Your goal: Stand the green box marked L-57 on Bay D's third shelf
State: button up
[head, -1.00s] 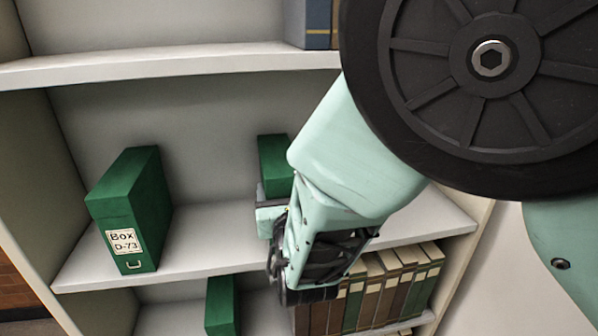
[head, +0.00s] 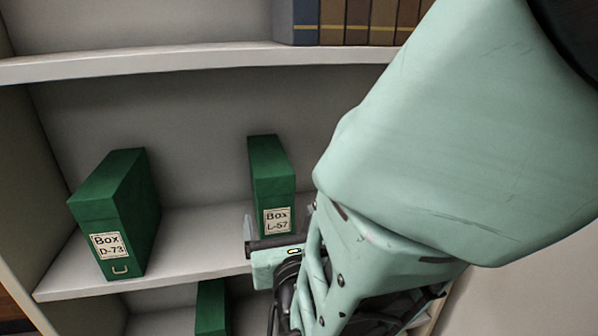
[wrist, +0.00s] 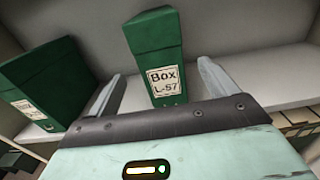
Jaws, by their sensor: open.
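The green box marked L-57 (head: 270,175) stands upright on a white shelf (head: 195,262), with its label facing me. It also shows in the wrist view (wrist: 155,55), ahead of my gripper and between the lines of its two fingers. My gripper (head: 250,232) is open and empty in front of the box; in the wrist view its fingers (wrist: 158,82) are spread wide. The fingers appear clear of the box's sides. My arm hides the right part of the shelf in the head view. No bay or shelf marking is visible.
A green box marked D-73 (head: 115,215) stands to the left on the same shelf, with a gap between the two. Blue and brown volumes (head: 350,22) stand on the shelf above. Another green box (head: 211,308) is on the shelf below.

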jog(key=s+d+f+m+g+h, duration=0.1)
jog(key=s+d+m+g+h, duration=0.2)
jog(key=d+m, duration=0.4)
jog(key=s+d+f+m+g+h, duration=0.1)
jog(key=d+m+g+h, duration=0.35)
jog(key=d, duration=0.45)
jog(key=s+d+f+m+g+h, duration=0.1)
jog(key=s+d+m+g+h, duration=0.2)
jog(key=d+m+h, duration=0.4)
jog(key=s+a+m+g+y, duration=0.4)
jog(key=s+m+g+y, duration=0.3)
jog(key=s+m+y, duration=0.3)
jog(key=s+m, duration=0.1)
jog(key=m, duration=0.2)
jog(key=shift+s, duration=0.4)
jog(key=shift+a+f, duration=0.1)
notch_tip(320, 180, up, 4)
jog(key=p, duration=0.3)
jog(key=shift+f, duration=0.25)
